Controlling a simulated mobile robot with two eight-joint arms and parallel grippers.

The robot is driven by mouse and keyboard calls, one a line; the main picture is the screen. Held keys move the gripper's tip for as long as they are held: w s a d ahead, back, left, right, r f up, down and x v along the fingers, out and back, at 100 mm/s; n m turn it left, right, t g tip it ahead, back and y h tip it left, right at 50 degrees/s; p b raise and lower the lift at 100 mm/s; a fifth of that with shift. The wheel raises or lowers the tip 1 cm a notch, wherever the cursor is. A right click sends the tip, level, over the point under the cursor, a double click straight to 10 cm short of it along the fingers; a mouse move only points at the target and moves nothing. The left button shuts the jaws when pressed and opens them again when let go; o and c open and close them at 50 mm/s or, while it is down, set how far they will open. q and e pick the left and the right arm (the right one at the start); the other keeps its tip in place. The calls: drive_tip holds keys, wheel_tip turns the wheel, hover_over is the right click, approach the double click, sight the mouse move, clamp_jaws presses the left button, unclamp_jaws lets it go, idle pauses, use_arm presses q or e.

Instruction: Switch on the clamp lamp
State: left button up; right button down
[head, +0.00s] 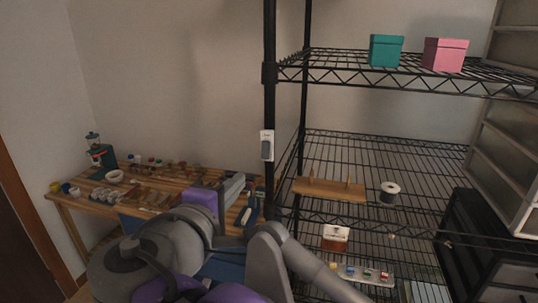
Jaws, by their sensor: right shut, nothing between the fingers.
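A small white switch box (267,145) with a grey rocker is on the black front post of the wire shelf. I cannot make out a lamp head or clamp, and I cannot tell whether a lamp is lit. My right gripper (236,184) is in the lower middle of the head view, left of the post and lower in the picture than the switch box. It appears shut and empty, apart from the switch box. My grey and purple arm links hide part of it. I cannot see my left gripper.
A wooden workbench (60,196) with small pots, tools and a teal device (102,158) stands at the left. The black wire shelf (330,150) holds a teal box (385,50), a pink box (444,54), a wooden rack (330,190) and a spool (389,192). Drawers are at the right.

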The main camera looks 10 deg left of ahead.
sight(265, 155)
drive_tip(key=shift+s, duration=0.2)
drive_tip(key=w, duration=0.4)
drive_tip(key=w+f, duration=0.1)
drive_tip(key=w, duration=0.4)
drive_tip(key=w+f, duration=0.1)
drive_tip(key=w, duration=0.4)
drive_tip(key=shift+d+p, duration=0.25)
drive_tip(key=shift+p, duration=0.1)
drive_tip(key=shift+w+f+t, duration=0.2)
drive_tip(key=shift+w+t, duration=0.05)
drive_tip(key=shift+t, duration=0.25)
drive_tip(key=shift+p, duration=0.7)
drive_tip(key=shift+f, duration=0.15)
